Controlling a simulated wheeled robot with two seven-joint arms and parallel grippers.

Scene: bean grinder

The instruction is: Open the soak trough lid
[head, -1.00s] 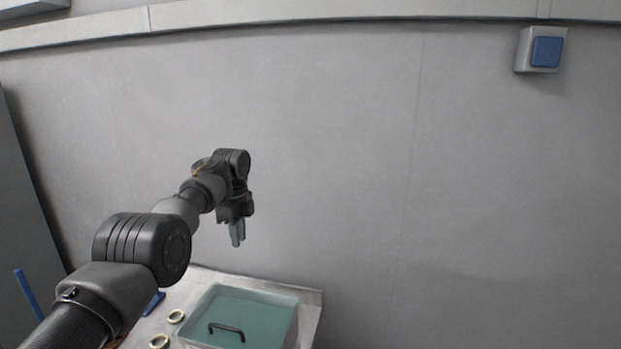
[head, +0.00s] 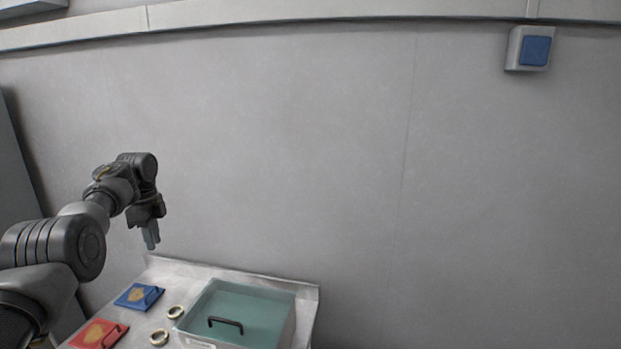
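The soak trough (head: 200,341) is a pale box near the right end of the metal table. Its teal, see-through lid (head: 252,304) lies closed on top, with a dark bar handle (head: 226,322) near the front left. My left gripper (head: 151,236) hangs fingers down, above and to the left of the trough, apart from it. Its fingers look close together, but the gap between them is too small to judge. Nothing shows in it. My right gripper is out of view.
A blue lidded piece (head: 133,297) and a red one (head: 93,333) lie on the table (head: 160,270) at left. Two small rings (head: 176,312) sit beside the trough. A wall stands behind, with a blue switch (head: 536,50) at upper right.

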